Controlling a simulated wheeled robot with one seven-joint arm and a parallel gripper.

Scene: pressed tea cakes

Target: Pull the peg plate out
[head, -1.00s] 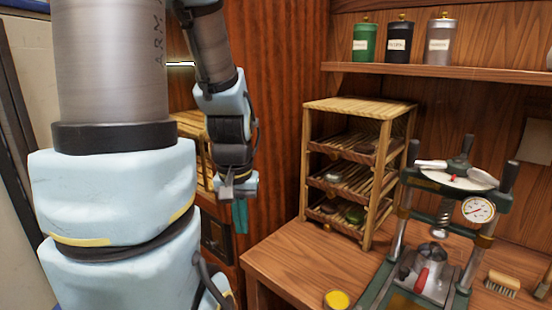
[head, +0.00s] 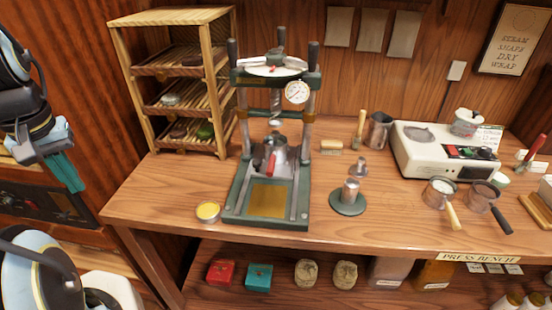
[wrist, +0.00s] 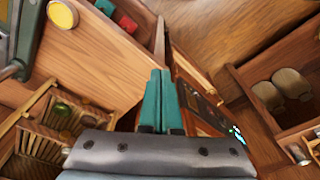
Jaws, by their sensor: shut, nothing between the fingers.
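The green press (head: 300,150) stands on the bench in the head view, with a round dial and upright posts. A metal mould (head: 277,153) with a red handle sits in it, and a bare yellowish plate (head: 268,200) lies in front within its base. I cannot tell which part is the peg plate. A round green base (head: 347,206) with a metal post stands right of the press. My gripper (head: 68,172) is at the far left, off the bench and well apart from the press. Its teal fingers (wrist: 161,100) are together and empty in the wrist view.
A wooden rack (head: 145,85) with tea cakes stands left of the press. A yellow-topped tin (head: 208,212) sits near the bench's front edge. A white scale (head: 445,150) and handled cups (head: 440,190) are to the right. Red and teal boxes (head: 258,277) lie on the shelf below.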

